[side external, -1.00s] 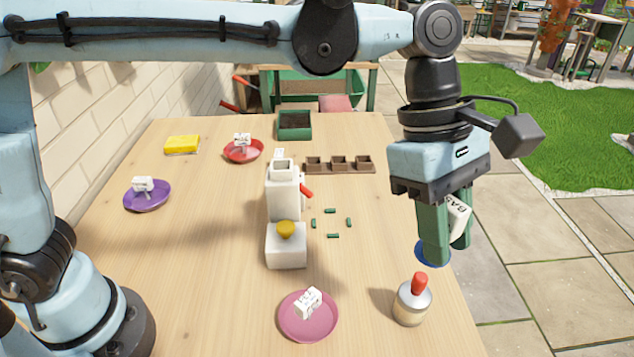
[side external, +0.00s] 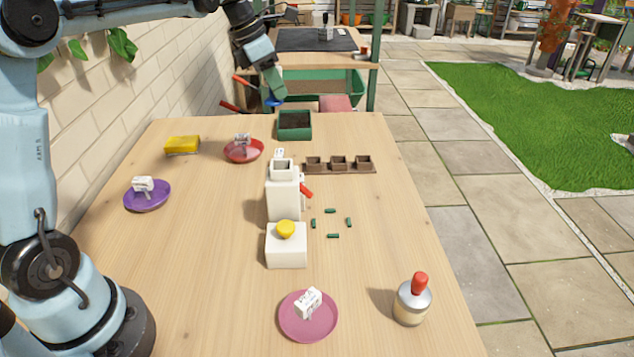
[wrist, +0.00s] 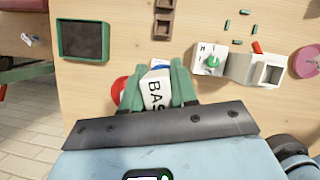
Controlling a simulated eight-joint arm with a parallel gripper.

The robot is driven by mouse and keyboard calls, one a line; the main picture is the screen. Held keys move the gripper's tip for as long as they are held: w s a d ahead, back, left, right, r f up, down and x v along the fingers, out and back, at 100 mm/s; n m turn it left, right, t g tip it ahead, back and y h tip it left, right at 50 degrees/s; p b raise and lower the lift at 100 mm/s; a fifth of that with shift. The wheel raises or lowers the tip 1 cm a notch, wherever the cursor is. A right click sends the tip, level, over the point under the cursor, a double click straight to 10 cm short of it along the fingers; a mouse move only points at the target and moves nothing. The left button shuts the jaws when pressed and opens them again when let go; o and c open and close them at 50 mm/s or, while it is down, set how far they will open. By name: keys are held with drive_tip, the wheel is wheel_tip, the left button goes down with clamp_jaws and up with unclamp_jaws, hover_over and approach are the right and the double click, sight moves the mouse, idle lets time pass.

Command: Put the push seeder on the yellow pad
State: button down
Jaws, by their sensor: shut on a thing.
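My gripper (side external: 272,88) is at the far end of the table, high up near the green-framed tray. In the wrist view its green fingers are shut on a white piece (wrist: 155,95) lettered "BAS", with a blue end (side external: 273,102). The fingers hide much of the piece. It may be the push seeder; I cannot tell for sure. The yellow pad (side external: 182,144) lies at the back left of the table, left of the gripper. It is not visible in the wrist view.
A red dish (side external: 243,152), a purple dish (side external: 147,196) and a pink dish (side external: 308,318) each hold a white block. A green soil tray (side external: 295,126), brown pots (side external: 339,165), a white machine (side external: 284,195) and a red-handled tin (side external: 412,302) stand on the table.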

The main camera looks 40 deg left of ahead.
drive_tip(key=s+a+n+y, duration=0.1)
drive_tip(key=s+a+n, duration=0.25)
drive_tip(key=a, duration=0.55)
drive_tip(key=s+a+n+y, duration=0.15)
drive_tip(key=s+a, duration=0.25)
drive_tip(key=a, duration=0.5)
hover_over(189, 137)
drive_tip(key=s, duration=0.2)
drive_tip(key=shift+n+t+h, duration=0.25)
drive_tip(key=shift+n+t, duration=0.15)
wheel_tip(189, 137, down, 12)
drive_tip(key=shift+w, duration=0.15)
drive_tip(key=shift+f, duration=2)
drive_tip(key=shift+f, duration=0.15)
drive_tip(key=c, duration=0.9)
unclamp_jaws()
